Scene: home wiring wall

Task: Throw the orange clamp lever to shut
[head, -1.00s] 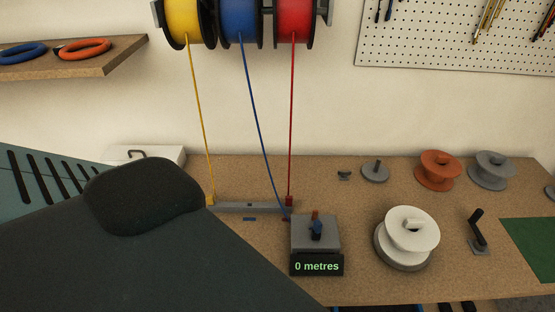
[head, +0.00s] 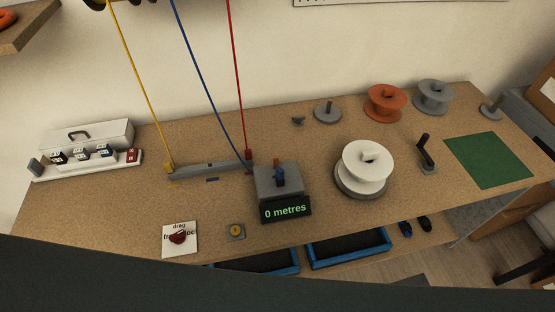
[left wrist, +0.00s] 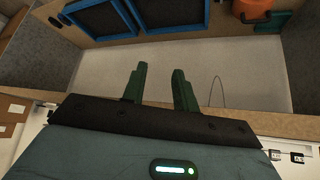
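A small orange-brown lever (head: 277,162) stands upright on top of the grey metre box (head: 266,188), just behind a blue part (head: 280,178). It looks like the orange clamp lever, but it is too small to tell its exact position. The box's display reads "0 metres". The blue wire (head: 208,77) runs down to the box's back left. My left gripper (left wrist: 158,82) shows in the left wrist view with its two green fingers apart and nothing between them. Neither gripper shows in the head view, and my right gripper is in no view.
A white reel (head: 367,164) stands right of the box, with a black crank (head: 425,150) beyond it. A grey bar (head: 205,168) lies to the left. A white card with a red knob (head: 178,237) and blue-rimmed trays (head: 350,262) are at the front. The front-left bench has bare room.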

